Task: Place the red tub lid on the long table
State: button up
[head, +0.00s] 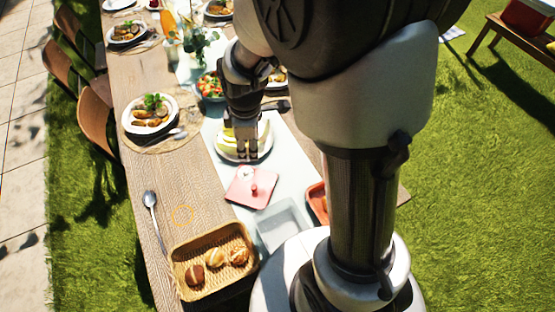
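The red tub lid (251,187) is a flat, pinkish-red square with a small red knob. It appears to lie on the pale runner of the long table (165,175), near the table's front end. My gripper (247,156) points down just beyond the lid, in front of the plate of melon slices (262,153). Its two fingertips look close together, and I see nothing clearly between them. Whether they are apart or shut is too small to tell.
A wicker basket (185,285) with bread rolls stands at the front. A clear tub (283,226) and an orange-red dish (317,201) are right of the lid. A spoon (151,210) lies at the left edge. Bare wood is free between spoon and runner. My arm hides much of the right side.

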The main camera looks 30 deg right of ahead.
jog(key=s+r+m+t, duration=0.3)
jog(key=s+r+m, duration=1)
jog(key=s+r, duration=0.4)
jog(key=shift+s+r, duration=0.25)
jog(key=shift+s, duration=0.4)
